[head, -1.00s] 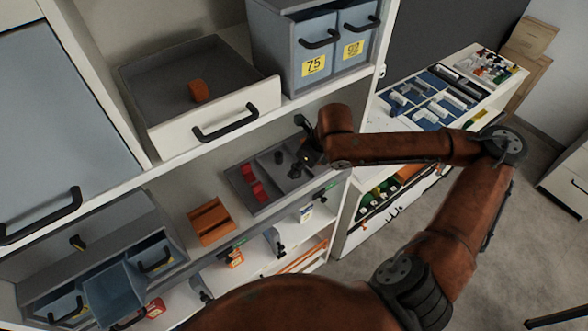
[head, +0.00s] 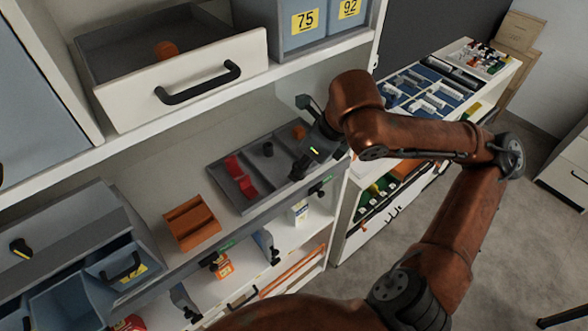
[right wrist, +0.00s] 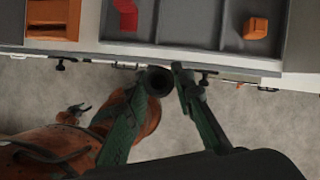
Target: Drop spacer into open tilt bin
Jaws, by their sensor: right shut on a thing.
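The spacer (right wrist: 158,82) is a dark, round, hollow-looking piece between the fingertips of my right gripper (right wrist: 163,76). In the head view my right gripper (head: 304,163) is at the right front part of the grey tray, its fingers partly hidden by the wrist. It is shut on the spacer. In the right wrist view the held piece appears just in front of the tray's edge. The open tilt bin (head: 62,301) is a blue-grey bin tipped out at the lower left of the head view, well left of the gripper.
An open white drawer (head: 186,87) overhangs the shelf.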

